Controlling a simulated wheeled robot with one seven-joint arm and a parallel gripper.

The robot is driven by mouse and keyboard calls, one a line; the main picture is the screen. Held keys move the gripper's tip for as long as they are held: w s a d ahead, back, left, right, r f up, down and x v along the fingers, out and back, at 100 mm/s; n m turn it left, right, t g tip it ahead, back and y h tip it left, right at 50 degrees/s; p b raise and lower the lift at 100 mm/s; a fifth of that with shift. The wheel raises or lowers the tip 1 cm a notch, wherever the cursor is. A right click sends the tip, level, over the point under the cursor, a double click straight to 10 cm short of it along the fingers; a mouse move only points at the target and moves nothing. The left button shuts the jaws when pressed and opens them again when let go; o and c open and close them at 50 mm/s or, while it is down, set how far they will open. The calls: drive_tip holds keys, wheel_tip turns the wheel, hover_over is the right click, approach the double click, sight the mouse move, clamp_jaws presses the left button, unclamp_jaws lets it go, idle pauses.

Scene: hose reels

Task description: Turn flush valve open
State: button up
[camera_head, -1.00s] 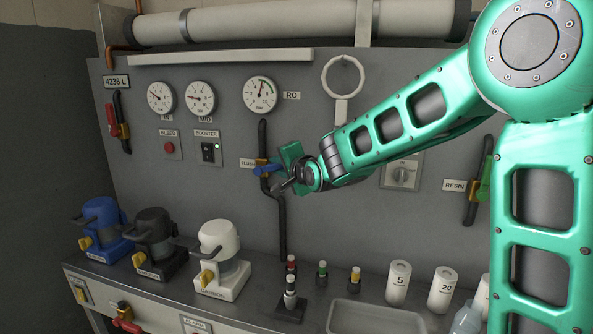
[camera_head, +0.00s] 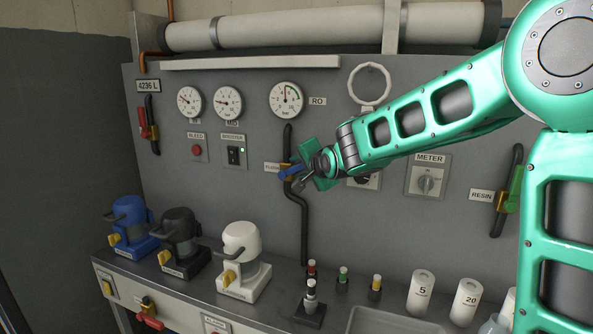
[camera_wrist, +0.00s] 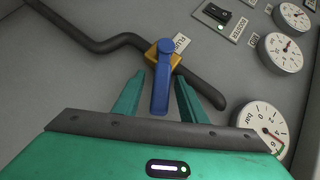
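The flush valve has a blue lever (camera_wrist: 161,85) on a brass body (camera_wrist: 152,55) set in a black pipe (camera_wrist: 100,43). In the wrist view the lever lies between my two green fingers, with a visible gap on each side. My gripper (camera_wrist: 158,80) is open around the lever. The lever lies at an angle to the pipe. In the head view the blue lever (camera_head: 291,171) slants down to the right beside the FLUSH label (camera_head: 272,167), and my gripper partly hides it.
The RO gauge (camera_head: 286,99) is above the valve and the booster switch (camera_head: 233,153) is to the left. The METER dial (camera_head: 427,180) and RESIN valve (camera_head: 509,195) are to the right. The counter below holds pumps, small coloured bottles (camera_head: 343,277) and white canisters (camera_head: 421,293).

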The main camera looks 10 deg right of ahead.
drive_tip(key=shift+s+d+r, duration=0.1)
drive_tip(key=shift+s+r, duration=0.15)
drive_tip(key=shift+s, duration=0.2)
drive_tip(key=v, duration=0.9)
drive_tip(key=shift+s, duration=0.35)
